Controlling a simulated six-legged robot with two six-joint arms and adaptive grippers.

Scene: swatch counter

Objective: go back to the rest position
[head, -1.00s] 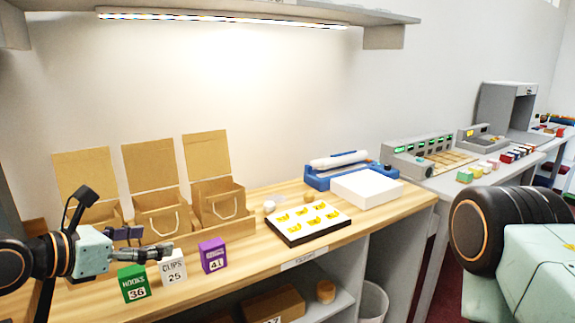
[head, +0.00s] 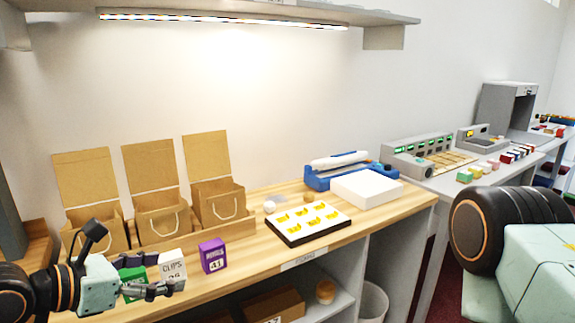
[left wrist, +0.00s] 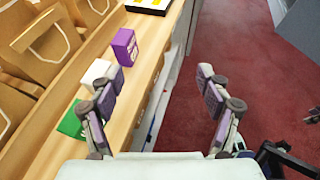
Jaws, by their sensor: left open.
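My left gripper (head: 142,278) is at the front left of the wooden counter (head: 250,258), in front of the green box (head: 152,273) and the white box marked CLIPS (head: 172,266), partly hiding both. In the left wrist view my left gripper (left wrist: 166,98) is open, with nothing between its fingers and red floor below. The green box (left wrist: 72,122), the white box (left wrist: 97,73) and the purple box (left wrist: 124,46) stand left of the fingers. My right gripper is out of view; only my right arm shows at the right of the head view.
Three open brown boxes (head: 161,217) with handles stand along the back.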

